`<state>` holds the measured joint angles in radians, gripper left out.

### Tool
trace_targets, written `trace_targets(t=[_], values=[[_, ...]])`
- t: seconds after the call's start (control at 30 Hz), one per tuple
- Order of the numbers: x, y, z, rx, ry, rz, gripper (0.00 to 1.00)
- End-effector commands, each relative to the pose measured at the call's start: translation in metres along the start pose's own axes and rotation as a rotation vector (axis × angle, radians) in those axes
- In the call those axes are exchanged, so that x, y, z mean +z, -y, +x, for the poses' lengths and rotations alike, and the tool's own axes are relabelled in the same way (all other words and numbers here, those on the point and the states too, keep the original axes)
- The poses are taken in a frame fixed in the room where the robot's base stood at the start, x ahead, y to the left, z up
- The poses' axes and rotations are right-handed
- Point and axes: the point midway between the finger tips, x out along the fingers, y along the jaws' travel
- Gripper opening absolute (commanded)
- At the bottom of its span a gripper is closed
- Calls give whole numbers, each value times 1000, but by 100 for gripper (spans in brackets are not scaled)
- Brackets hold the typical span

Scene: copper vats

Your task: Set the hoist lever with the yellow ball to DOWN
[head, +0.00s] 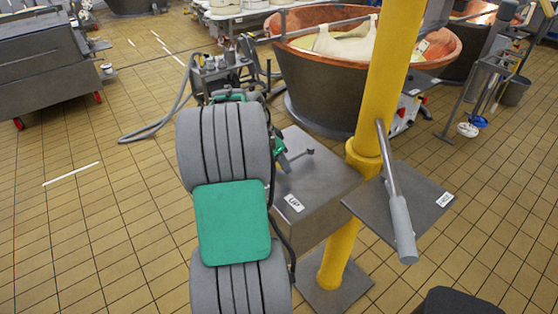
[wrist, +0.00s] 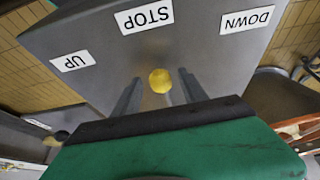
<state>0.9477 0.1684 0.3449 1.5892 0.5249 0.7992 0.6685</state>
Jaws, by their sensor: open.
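The yellow ball (wrist: 160,80) of the hoist lever shows in the wrist view, in front of the grey control box (wrist: 90,35). The box has an UP label (wrist: 73,61) at left, a STOP label (wrist: 144,17) in the middle and a DOWN label (wrist: 247,19) at right, all upside down. The ball is nearest the STOP label. My gripper (wrist: 157,88) is open, with one finger on each side of the ball in the picture; contact is not visible. In the head view my arm hides the ball, and the box (head: 318,190) shows partly.
A yellow post (head: 385,85) stands right of the box. A plate (head: 375,205) on it carries a grey-handled lever (head: 402,225). A copper vat (head: 330,85) stands behind. A hose (head: 165,130) lies on the floor at left, where tiles are mostly clear.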

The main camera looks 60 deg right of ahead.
Motion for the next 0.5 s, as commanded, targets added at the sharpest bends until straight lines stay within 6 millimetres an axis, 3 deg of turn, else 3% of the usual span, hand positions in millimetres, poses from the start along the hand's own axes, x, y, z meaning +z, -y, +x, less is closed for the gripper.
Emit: trace_targets(t=[0.23, 0.5], values=[[0, 0, 2, -1, 0, -1, 50], [0, 0, 1, -2, 0, -2, 28]])
